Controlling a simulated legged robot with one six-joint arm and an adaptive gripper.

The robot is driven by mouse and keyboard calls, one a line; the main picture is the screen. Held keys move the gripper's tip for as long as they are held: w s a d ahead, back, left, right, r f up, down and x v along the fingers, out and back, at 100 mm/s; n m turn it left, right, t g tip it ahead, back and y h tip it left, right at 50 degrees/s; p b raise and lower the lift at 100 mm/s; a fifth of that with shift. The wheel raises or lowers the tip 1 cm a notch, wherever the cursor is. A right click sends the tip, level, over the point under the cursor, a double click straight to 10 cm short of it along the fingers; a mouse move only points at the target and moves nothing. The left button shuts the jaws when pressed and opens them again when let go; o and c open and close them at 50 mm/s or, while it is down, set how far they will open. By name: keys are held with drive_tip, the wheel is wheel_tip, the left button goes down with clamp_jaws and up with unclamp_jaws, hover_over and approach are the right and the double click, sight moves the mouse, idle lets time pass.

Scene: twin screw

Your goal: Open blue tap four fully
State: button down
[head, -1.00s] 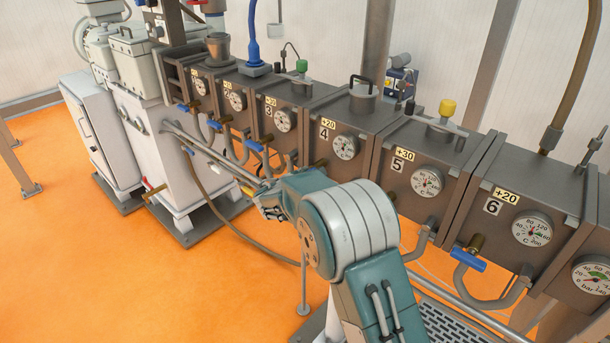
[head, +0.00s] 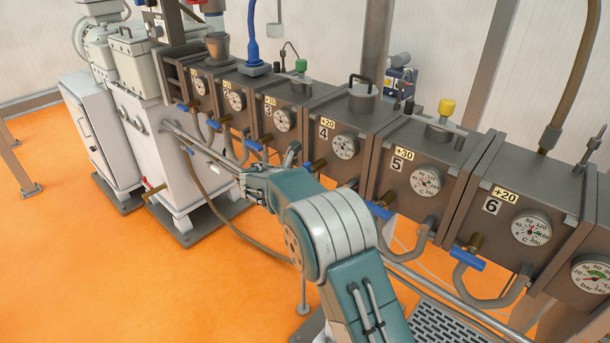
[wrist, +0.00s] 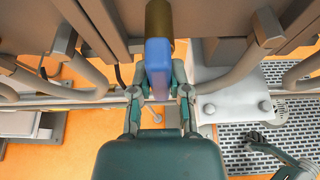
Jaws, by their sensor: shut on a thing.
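In the wrist view my gripper (wrist: 158,76) has its two fingers on either side of a blue tap handle (wrist: 157,54) and is shut on it. The handle runs lengthwise between the fingers, towards my palm, below a brass valve body (wrist: 160,18). In the head view the box marked 4 (head: 328,149) has a brass tap stem (head: 319,164) at its lower left.
Other blue taps stand along the row: tap three (head: 254,146), tap five (head: 379,210) and tap six (head: 468,260). Grey curved pipes (wrist: 240,68) flank the held handle. A perforated plate (head: 450,322) lies at lower right. Orange floor is open at left.

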drive_tip(key=shift+r, duration=0.1)
idle(0.5)
drive_tip(key=c, duration=0.6)
unclamp_jaws()
drive_tip(key=shift+w, duration=0.15)
drive_tip(key=v, duration=1.2)
drive_tip(key=shift+a, duration=0.25)
drive_tip(key=shift+w, duration=0.1)
